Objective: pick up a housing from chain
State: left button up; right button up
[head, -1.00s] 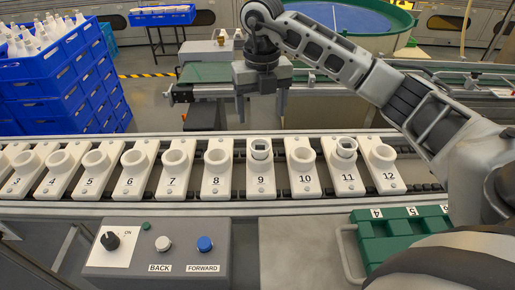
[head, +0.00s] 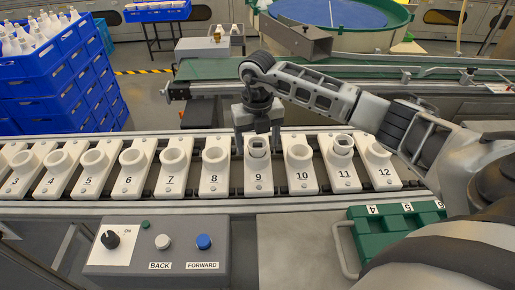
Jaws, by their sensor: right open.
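The chain is a row of numbered white holders, each with a round cup. Holder 9 (head: 258,181) has a housing (head: 258,148) with a dark top sitting in its cup. Holder 11 (head: 344,178) has another housing (head: 343,143) in its cup. The other cups in view look empty. My right gripper (head: 257,150) points down at holder 9, its open fingers on the left and right of that housing. I cannot tell whether they touch it. My left gripper is not in view.
A control box (head: 157,245) with a knob, BACK and FORWARD buttons stands in front of the chain. A green case (head: 395,231) with numbered slots lies at front right. Blue crates (head: 62,85) are stacked at back left. A green conveyor (head: 215,69) runs behind.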

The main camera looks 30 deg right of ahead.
jog(key=c, duration=1)
jog(key=shift+r, duration=0.15)
